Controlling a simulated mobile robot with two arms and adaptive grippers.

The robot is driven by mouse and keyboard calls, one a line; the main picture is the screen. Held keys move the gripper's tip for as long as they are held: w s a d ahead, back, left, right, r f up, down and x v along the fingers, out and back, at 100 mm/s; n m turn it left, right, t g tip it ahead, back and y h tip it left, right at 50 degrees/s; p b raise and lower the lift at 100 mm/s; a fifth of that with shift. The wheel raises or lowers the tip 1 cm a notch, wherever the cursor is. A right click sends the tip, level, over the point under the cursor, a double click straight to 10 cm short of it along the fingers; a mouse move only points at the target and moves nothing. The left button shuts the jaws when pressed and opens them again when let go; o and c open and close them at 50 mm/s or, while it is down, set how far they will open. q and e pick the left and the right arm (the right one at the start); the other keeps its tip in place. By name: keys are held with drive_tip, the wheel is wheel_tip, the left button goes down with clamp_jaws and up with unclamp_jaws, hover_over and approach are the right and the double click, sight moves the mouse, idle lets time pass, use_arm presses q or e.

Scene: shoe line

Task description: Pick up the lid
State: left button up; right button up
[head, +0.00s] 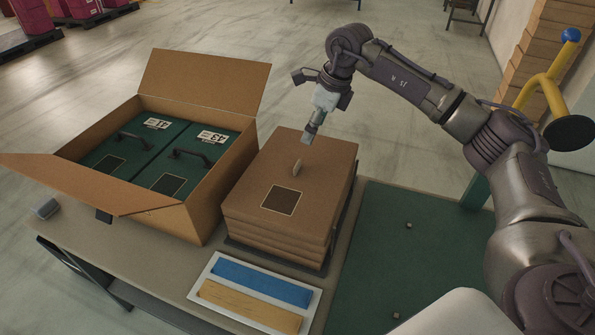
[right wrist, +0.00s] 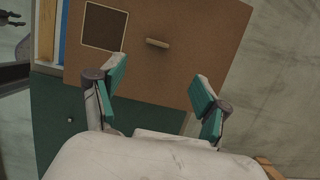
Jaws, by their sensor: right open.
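A stack of brown lids stands on the table; the top lid (head: 317,180) has a dark square patch and a small tan upright tab. The lid also shows in the right wrist view (right wrist: 185,62), with its tab (right wrist: 157,43) just beyond the fingertips. My right gripper (head: 310,137) is above the far part of the stack, behind the tab in the head view. In the right wrist view the gripper (right wrist: 158,83) has its two teal-padded fingers apart, with nothing between them. My left gripper is not in the head view.
An open cardboard box (head: 226,177) with two green shoe boxes (head: 181,176) stands left of the stack. A white tray (head: 212,267) with blue and orange strips lies in front. A green mat (head: 385,255) on the right is mostly bare, with small pegs.

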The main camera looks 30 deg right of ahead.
drive_tip(key=p, duration=0.1)
hover_over(298, 164)
drive_tip(key=s+d, duration=0.1)
wheel_tip(298, 164, down, 7)
drive_tip(key=shift+d+r, duration=0.1)
drive_tip(key=shift+f, duration=0.55)
drive_tip(key=p+x, duration=0.1)
drive_tip(key=x, duration=0.2)
drive_tip(key=shift+a+f+p, duration=0.2)
drive_tip(key=shift+f+p, duration=0.1)
drive_tip(key=shift+w+a+f, duration=0.1)
drive_tip(key=shift+w+f, duration=0.05)
drive_tip(key=shift+f, duration=0.3)
drive_tip(key=c, duration=1.3)
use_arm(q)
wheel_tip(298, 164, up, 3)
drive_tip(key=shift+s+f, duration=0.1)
use_arm(e)
drive_tip(key=shift+o, duration=0.2)
drive_tip(key=shift+r, duration=0.1)
